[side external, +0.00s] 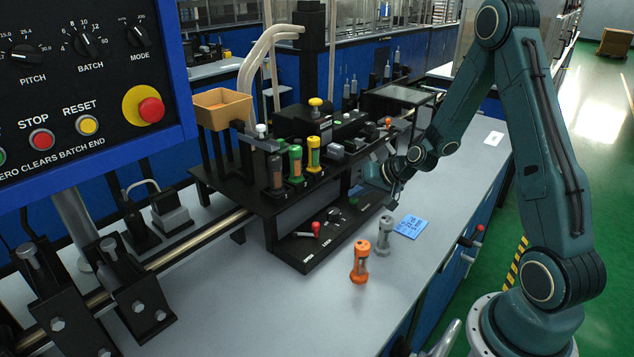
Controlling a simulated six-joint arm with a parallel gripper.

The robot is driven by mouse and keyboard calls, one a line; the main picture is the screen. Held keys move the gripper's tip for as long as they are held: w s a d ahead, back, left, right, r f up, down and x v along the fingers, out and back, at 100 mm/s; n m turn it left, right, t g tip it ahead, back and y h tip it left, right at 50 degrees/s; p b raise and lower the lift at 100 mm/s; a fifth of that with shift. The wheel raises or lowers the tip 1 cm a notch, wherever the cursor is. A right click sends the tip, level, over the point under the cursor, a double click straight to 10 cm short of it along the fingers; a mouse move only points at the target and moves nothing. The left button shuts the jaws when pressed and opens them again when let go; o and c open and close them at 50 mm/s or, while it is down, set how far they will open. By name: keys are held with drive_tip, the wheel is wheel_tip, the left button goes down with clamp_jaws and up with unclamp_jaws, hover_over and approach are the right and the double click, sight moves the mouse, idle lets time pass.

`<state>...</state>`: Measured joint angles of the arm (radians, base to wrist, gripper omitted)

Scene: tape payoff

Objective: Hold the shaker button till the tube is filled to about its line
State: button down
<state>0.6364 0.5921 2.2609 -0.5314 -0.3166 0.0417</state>
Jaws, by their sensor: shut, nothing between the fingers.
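Three capped tubes stand in a row on the front of the black station: a dark one (276,173), a green-capped one (296,164) and a yellow-capped one (313,155). Some brownish fill shows in them, but their lines are too small to read. An orange tube (360,262) and a grey tube (386,234) stand upright on the bench in front. A yellow knob (315,103) tops the black unit behind the row; I cannot tell whether it is the shaker button. My gripper (394,205) is shut and empty, low above the bench beside the station's right side, apart from the tubes.
A tan hopper (223,107) stands at the station's left. A low black panel (325,236) with a red-knobbed lever lies below the rack. A blue card (411,226) lies by the grey tube. A control panel (85,90) fills the upper left. The bench's front is mostly clear.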

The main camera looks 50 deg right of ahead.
drive_tip(key=shift+r, duration=0.7)
drive_tip(key=shift+r, duration=0.1)
drive_tip(key=shift+r, duration=2.45)
drive_tip(key=shift+a+r, duration=0.1)
